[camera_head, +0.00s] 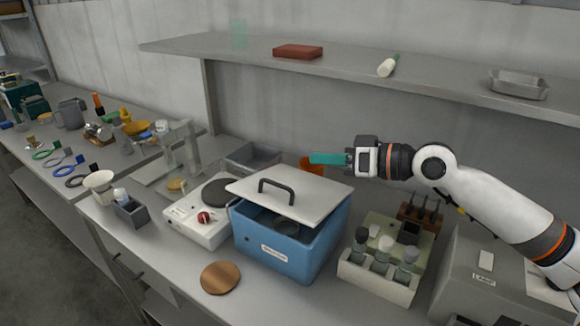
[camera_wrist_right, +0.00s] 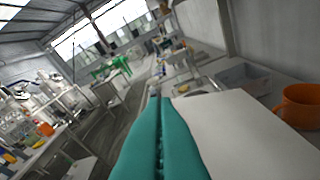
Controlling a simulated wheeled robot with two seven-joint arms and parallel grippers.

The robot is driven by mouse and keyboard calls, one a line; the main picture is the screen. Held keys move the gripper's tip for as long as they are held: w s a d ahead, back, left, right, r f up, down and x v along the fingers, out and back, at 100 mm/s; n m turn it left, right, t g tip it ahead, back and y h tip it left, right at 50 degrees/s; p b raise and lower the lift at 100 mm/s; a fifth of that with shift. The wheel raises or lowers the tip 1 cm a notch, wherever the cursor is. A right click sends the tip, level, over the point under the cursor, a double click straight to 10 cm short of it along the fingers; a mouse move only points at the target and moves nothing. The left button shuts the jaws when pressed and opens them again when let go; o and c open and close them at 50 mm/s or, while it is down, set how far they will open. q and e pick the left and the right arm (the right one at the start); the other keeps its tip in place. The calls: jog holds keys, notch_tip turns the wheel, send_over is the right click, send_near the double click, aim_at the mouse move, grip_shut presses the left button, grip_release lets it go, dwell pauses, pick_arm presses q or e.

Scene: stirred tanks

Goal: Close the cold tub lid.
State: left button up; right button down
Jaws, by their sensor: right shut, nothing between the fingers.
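The cold tub (camera_head: 280,245) is a blue box with a white label on its front, standing on the bench. Its white lid (camera_head: 310,200) with a dark handle (camera_head: 276,187) is partly open: a gap at the front shows a dark round vessel (camera_head: 287,225) inside. My right gripper (camera_head: 312,158) has teal fingers, shut and empty, just above and behind the lid's far edge. In the right wrist view the shut fingers (camera_wrist_right: 160,105) lie beside the white lid (camera_wrist_right: 240,130). I cannot tell whether they touch it. My left gripper is not in view.
An orange mug (camera_head: 311,166) stands behind the lid, and also shows in the wrist view (camera_wrist_right: 299,106). A hot plate (camera_head: 196,217) is left of the tub, a bottle rack (camera_head: 375,281) right. A round wooden disc (camera_head: 220,278) lies in front. A shelf (camera_head: 350,65) runs above.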

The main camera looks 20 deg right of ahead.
jog(key=w+a+f+p, duration=0.2)
jog(key=w+a, duration=0.1)
jog(key=w+a+f+p, duration=0.1)
jog(key=a+f, duration=0.1)
jog(key=shift+w+a+f, duration=0.1)
jog(key=shift+w+a, duration=0.05)
jog(key=shift+a, duration=0.05)
jog(key=shift+s+a+f, duration=0.1)
jog(key=shift+s+f, duration=0.1)
jog(key=shift+f, duration=0.35)
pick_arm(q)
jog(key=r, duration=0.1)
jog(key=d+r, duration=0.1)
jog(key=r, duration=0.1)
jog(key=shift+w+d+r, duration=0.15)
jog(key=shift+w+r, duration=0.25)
